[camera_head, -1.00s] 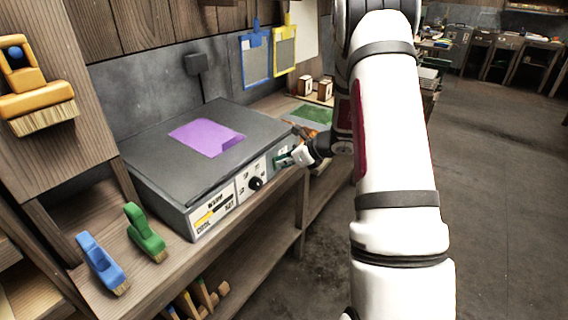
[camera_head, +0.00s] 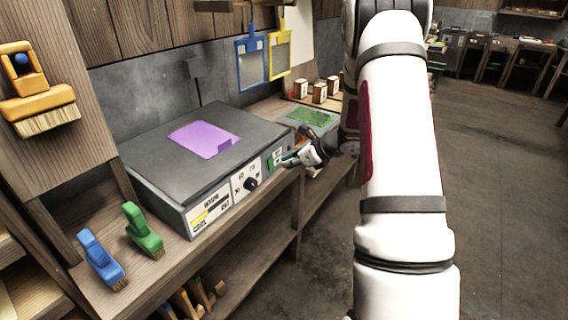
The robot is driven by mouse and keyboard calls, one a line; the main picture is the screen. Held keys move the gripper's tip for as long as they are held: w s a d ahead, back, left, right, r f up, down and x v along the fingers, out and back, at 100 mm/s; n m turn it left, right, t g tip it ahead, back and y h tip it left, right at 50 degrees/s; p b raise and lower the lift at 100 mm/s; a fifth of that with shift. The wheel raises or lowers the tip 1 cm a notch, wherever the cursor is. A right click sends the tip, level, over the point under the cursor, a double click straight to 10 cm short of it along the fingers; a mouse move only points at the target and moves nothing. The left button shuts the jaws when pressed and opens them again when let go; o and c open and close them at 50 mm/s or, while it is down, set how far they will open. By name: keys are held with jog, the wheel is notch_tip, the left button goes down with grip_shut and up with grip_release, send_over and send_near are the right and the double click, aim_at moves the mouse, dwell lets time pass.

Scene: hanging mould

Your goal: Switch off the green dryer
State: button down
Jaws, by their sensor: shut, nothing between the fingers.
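A flat grey box-shaped dryer (camera_head: 150,148) sits on the wooden bench with a purple sheet (camera_head: 206,139) on its top. Its front panel has labels, a black knob (camera_head: 250,184) and, at the right end, a green switch area (camera_head: 275,158). My gripper (camera_head: 290,161) is shut and empty, with its tips close to the panel beside the green area. I cannot tell whether they touch it, or which position the switch is in.
Small boxes (camera_head: 319,93) stand behind the green sheet. Blue and yellow frames (camera_head: 249,62) hang on the wall. The floor to the right is clear.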

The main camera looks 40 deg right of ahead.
jog(key=s+d+r, duration=0.2)
jog(key=s+r, duration=0.3)
jog(key=r, duration=0.2)
jog(key=shift+s+r+p, duration=0.25)
jog(key=shift+r+p, duration=0.1)
jog(key=shift+r, duration=0.05)
jog(key=s+a+r+n+g+y+p, duration=0.1)
jog(key=s+a+r+n+g, duration=0.1)
jog(key=s+a+r+n, duration=0.45)
jog(key=s+a+r+n+g, duration=0.1)
jog(key=a+r+n, duration=0.25)
jog(key=a, duration=0.55)
jog(key=s+a+r+n+g+y+p, duration=0.1)
jog(key=s+a+r+n+g, duration=0.1)
jog(key=s+a+r+n, duration=0.35)
jog(key=s+a+r+n+h+p, duration=0.1)
jog(key=s+a+n+h, duration=0.1)
jog(key=s+n, duration=0.6)
jog(key=s+a+r+n+h+p, duration=0.1)
jog(key=s+a+n+h, duration=0.2)
jog(key=s+n, duration=0.5)
jog(key=shift+s+a+h, duration=0.3)
jog(key=shift+s, duration=0.65)
